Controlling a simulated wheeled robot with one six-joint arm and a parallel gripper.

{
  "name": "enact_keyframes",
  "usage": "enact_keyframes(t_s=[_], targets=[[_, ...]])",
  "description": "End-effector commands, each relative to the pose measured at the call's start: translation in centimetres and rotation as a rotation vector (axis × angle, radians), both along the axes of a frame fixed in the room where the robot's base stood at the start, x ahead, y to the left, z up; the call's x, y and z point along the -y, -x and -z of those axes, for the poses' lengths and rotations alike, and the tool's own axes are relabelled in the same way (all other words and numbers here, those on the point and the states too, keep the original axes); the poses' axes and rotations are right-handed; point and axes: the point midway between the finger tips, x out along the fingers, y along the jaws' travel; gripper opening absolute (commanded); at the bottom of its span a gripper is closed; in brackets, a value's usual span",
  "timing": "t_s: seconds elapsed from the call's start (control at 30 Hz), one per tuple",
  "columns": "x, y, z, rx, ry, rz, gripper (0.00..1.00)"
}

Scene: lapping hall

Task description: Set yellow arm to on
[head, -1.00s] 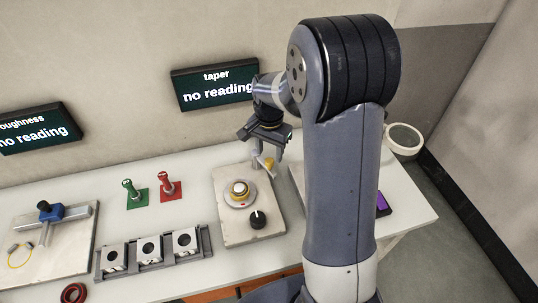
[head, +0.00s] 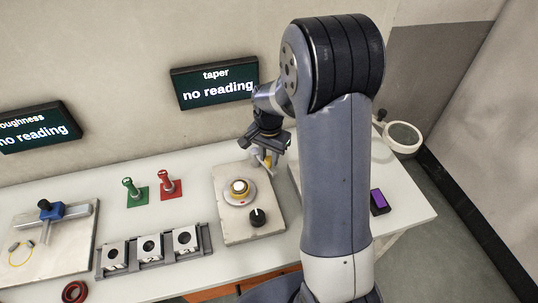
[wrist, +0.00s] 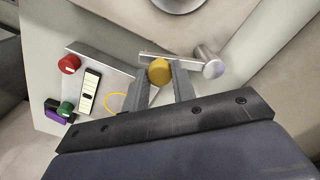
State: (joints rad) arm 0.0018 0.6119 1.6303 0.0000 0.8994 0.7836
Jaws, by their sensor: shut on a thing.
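The yellow arm is a grey metal bar with a yellow knob (wrist: 159,72) at one end, joined to a round metal post (wrist: 212,68) at its right in the wrist view. My gripper (wrist: 160,76) has a finger on each side of the yellow knob and is shut on it. In the head view my gripper (head: 262,157) is at the far end of the pale plate (head: 232,218), beside the wall. Little of the yellow arm shows there. No on or off marking is readable.
The plate also bears a round fixture (head: 239,191) and a black dial (head: 258,217). A rack of metal blocks (head: 150,262), a green stand (head: 133,193) and a red stand (head: 167,187) are to the left. The taper display (head: 214,83) reads "no reading".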

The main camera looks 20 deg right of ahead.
Motion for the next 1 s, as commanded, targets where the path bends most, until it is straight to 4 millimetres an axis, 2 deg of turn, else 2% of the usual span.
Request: enact_keyframes(t_s=[0.17, 0.63, 1.0], targets=[[0.0, 0.0, 0.0, 0.0, 0.0, 0.0, 0.0], [-0.3, 0.1, 0.0, 0.001, -0.001, 0.031, 0.0], [-2.1, 0.4, 0.1, 0.001, 0.0, 0.268, 0.0]])
